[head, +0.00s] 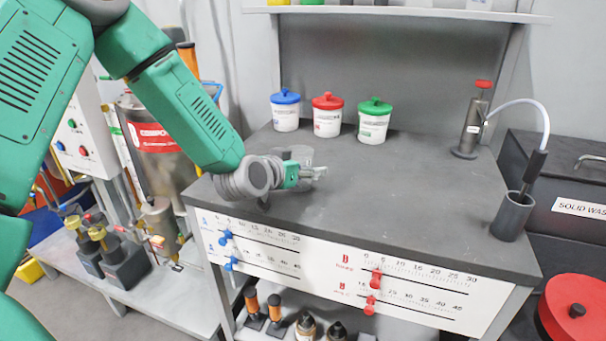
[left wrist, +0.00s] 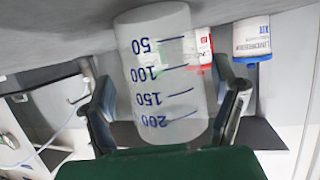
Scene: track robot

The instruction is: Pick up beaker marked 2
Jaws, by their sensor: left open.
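A clear beaker (head: 301,156) stands on the dark grey bench top, partly hidden behind my left gripper (head: 308,176). In the left wrist view the beaker (left wrist: 165,75) is large and frosted, with blue marks 50, 100, 150 and 200. No separate number 2 label can be made out. The two fingers of my left gripper (left wrist: 166,95) are open, one on each side of the beaker. A gap seems to show beside it, but I cannot tell whether either finger touches it. My right gripper is not in view.
Blue-lidded (head: 285,111), red-lidded (head: 327,115) and green-lidded (head: 374,121) jars stand behind the beaker. A grey cylinder with a red top (head: 472,125) and a grey cup (head: 510,217) holding a hose probe stand at right. The middle of the bench is clear.

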